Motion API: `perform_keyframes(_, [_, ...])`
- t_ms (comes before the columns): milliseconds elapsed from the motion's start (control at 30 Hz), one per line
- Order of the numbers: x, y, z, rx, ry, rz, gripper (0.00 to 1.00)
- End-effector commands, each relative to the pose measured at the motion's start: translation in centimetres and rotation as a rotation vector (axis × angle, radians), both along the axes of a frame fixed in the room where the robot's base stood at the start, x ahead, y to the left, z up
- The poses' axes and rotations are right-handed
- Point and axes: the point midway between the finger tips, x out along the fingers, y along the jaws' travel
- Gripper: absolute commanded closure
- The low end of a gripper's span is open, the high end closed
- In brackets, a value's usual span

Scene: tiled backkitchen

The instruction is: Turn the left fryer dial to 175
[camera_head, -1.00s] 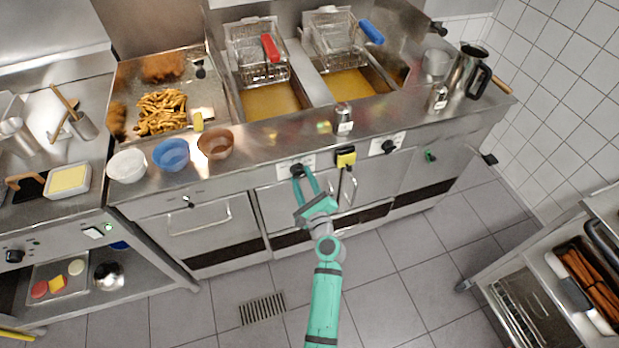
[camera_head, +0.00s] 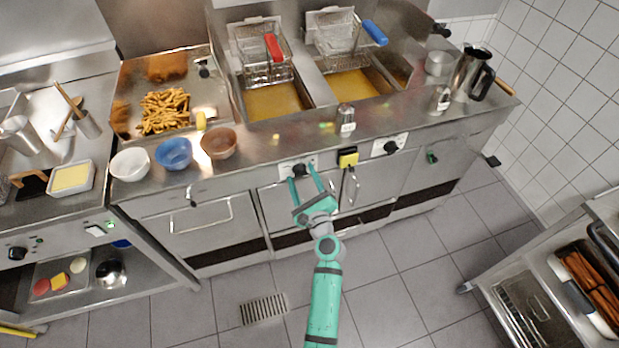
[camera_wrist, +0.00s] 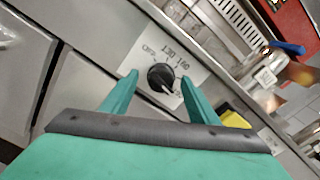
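The left fryer dial (camera_head: 299,170) is a black knob on a white label plate on the fryer front. It also shows in the wrist view (camera_wrist: 160,77), with its white pointer mark toward the lower right. "OFF" and numbers that look like 130 and 160 are printed around it; the print near the pointer is too small to read and partly behind a finger. My green gripper (camera_head: 302,175) is open, with a finger on each side of the dial. In the wrist view the gripper (camera_wrist: 159,80) shows a gap between each fingertip and the knob.
The right fryer dial (camera_head: 390,147) is further right on the same front. Bowls and a shaker (camera_head: 345,119) stand on the counter edge above. The floor in front is clear.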

Motion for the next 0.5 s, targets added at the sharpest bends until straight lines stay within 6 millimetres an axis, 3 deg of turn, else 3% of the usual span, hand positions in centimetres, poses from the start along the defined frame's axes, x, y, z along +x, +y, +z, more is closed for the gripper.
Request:
perform_keyframes(267, [-0.4, -0.5, -0.2, -0.001, 0.003, -0.006, 0.45])
perform_keyframes(500, [-3.8, -1.5, -0.3, 0.001, 0.004, -0.004, 0.45])
